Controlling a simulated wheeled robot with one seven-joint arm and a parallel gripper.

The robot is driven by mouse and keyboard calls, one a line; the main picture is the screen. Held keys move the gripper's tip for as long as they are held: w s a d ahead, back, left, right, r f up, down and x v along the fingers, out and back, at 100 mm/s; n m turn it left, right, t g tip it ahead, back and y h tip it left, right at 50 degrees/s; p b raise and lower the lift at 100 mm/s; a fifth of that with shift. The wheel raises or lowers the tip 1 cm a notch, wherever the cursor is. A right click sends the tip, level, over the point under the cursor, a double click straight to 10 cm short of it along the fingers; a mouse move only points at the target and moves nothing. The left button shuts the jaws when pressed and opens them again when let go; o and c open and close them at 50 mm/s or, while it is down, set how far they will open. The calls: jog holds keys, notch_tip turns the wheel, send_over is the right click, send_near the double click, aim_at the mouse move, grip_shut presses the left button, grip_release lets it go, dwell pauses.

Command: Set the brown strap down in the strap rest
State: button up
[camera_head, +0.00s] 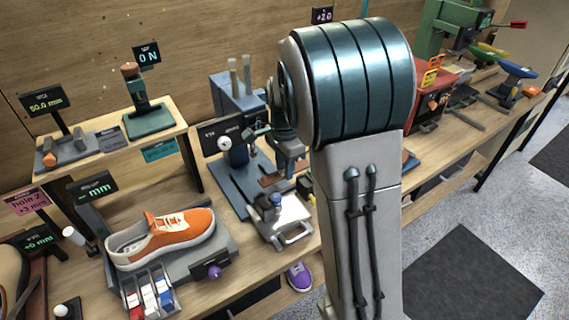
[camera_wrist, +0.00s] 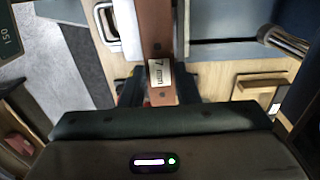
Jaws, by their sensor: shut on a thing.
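The brown strap (camera_wrist: 155,28) runs up the middle of the wrist view, with a white "7 mm" label on it. My gripper (camera_wrist: 160,92) is shut on its near end; the fingers are mostly hidden by the dark gripper body. In the head view my gripper (camera_head: 290,158) is beside the blue press, and a brown piece (camera_head: 271,181), likely the strap, shows just below it. I cannot tell which fixture is the strap rest.
The blue press (camera_head: 232,160) stands close to my gripper. A metal tray with a handle (camera_head: 287,222) is in front of it. An orange sneaker (camera_head: 170,238) sits on a grey stand to the left. A small wooden shelf (camera_head: 110,150) stands behind.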

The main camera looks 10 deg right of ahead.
jog(key=shift+f+b, duration=1.4)
jog(key=shift+f, duration=1)
jog(key=shift+f+b, duration=0.55)
jog(key=shift+f, duration=0.65)
jog(key=o, duration=1)
jog(key=shift+o, duration=0.2)
jog(key=shift+r, duration=0.15)
notch_tip(320, 180, up, 14)
jog(key=shift+f, duration=0.15)
jog(key=s+f+n+t, duration=0.3)
jog(key=s+n, duration=1.1)
jog(key=s, duration=0.7)
jog(key=shift+f, duration=0.5)
